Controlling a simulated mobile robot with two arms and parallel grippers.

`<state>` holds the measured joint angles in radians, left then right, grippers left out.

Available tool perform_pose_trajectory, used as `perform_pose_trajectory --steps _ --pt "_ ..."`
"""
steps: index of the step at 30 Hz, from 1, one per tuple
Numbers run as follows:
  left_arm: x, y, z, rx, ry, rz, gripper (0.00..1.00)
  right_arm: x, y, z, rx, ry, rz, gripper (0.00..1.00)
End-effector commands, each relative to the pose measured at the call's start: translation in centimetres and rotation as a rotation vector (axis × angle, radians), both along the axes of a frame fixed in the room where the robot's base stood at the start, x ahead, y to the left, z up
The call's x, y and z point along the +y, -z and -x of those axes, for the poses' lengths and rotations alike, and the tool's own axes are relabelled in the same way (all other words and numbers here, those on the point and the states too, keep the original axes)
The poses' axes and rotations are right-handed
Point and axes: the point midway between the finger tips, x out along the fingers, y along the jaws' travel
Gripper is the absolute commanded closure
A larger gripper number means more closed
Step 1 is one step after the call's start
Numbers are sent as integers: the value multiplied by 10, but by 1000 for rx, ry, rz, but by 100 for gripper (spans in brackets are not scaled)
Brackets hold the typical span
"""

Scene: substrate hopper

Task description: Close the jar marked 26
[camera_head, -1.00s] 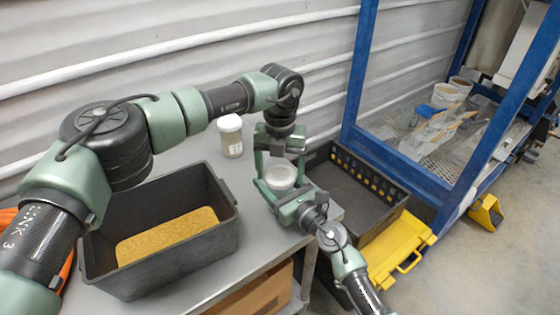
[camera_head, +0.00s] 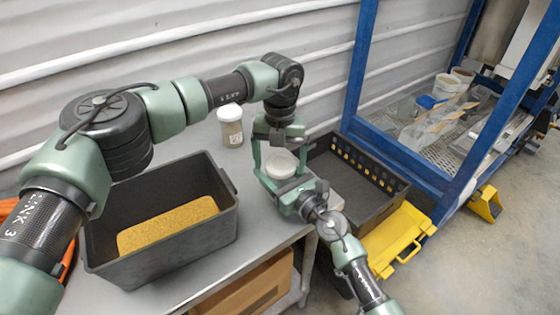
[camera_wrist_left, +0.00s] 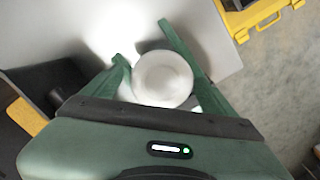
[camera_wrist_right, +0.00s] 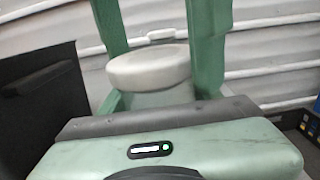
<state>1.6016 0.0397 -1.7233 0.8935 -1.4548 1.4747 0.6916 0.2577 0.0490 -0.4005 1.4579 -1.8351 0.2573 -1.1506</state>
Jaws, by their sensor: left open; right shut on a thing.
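A jar with a white round lid on top (camera_head: 281,163) is between my two grippers at the right end of the grey table. My right gripper (camera_head: 278,176), coming from the lower right, is shut on this jar. The right wrist view shows the lid (camera_wrist_right: 150,68) above the clear jar body (camera_wrist_right: 160,98), between the fingers. My left gripper (camera_head: 281,135) is above the jar. It is open, and in the left wrist view the lid (camera_wrist_left: 162,78) shows between its spread fingers. I see no label on this jar. A second white-lidded jar (camera_head: 231,125) stands behind, its label unreadable.
A dark bin (camera_head: 225,222) with yellow grain stands on the grey table (camera_head: 255,235) at the left. A black crate (camera_head: 365,200) and a yellow case (camera_head: 395,240) lie to the right. A blue frame (camera_head: 395,145) stands beyond.

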Motion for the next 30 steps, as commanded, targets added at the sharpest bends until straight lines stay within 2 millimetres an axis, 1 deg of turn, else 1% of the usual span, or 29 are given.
perform_pose_trajectory --steps 1,7,10,17,19,26,29,30 --pt "-3 -6 1 1 5 6 9 1 1 0 3 -1 0 100" --pt "-3 -33 1 -1 4 5 9 1 1 0 3 -1 0 100" --pt "-2 -42 1 1 4 5 9 0 1 0 3 -1 0 100" --pt "-2 -44 1 2 3 4 9 0 1 0 2 -1 0 100" --pt "-2 -44 1 2 3 4 0 0 1 0 2 -1 0 100" --pt "-2 -44 1 2 3 4 0 0 1 0 2 0 0 100" --pt "-2 -50 0 0 2 4 0 0 1 0 2 0 0 100" --pt "-2 -55 0 0 2 4 0 0 1 0 2 0 0 100"
